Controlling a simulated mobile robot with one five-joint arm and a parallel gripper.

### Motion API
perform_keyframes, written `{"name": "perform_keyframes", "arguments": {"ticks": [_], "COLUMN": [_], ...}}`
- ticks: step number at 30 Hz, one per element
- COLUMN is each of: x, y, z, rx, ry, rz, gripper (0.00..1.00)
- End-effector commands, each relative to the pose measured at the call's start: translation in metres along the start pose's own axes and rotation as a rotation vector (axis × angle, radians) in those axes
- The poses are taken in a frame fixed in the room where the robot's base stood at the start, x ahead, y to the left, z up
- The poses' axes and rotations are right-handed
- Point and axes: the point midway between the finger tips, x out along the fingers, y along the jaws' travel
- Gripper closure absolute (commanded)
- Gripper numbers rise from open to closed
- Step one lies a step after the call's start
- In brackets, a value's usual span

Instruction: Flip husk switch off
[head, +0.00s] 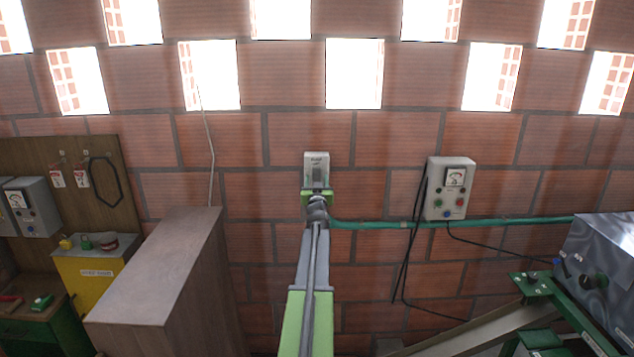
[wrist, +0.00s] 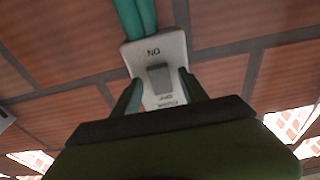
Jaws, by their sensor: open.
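The husk switch (head: 317,160) is a pale grey box on the brick wall, straight ahead of my arm. In the wrist view the box (wrist: 150,50) shows upside down, with ON and OFF marks and a grey rocker (wrist: 159,79) between them. I cannot tell which way the rocker is tipped. My gripper (wrist: 160,87) is open, one finger on each side of the rocker in the picture. Whether the fingers touch the box is unclear. In the head view my gripper (head: 317,194) covers the lower part of the box.
A green conduit (head: 375,225) runs right along the wall. A grey control box (head: 450,188) with a dial and buttons hangs to the right, with black cables below. A wooden cabinet (head: 165,265) stands left of my arm. A metal machine (head: 600,260) stands at the right.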

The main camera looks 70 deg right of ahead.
Motion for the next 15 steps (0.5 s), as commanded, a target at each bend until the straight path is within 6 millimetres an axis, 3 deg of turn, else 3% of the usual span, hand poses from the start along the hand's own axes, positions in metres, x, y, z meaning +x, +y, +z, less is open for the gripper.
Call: {"name": "perform_keyframes", "arguments": {"ticks": [5,15], "x": [-0.021,-0.116], "y": [0.000,-0.001], "z": [0.001,0.001], "rx": [0.000,0.000], "ry": [0.000,0.000], "rz": [0.000,0.000], "gripper": [0.49,0.49]}}
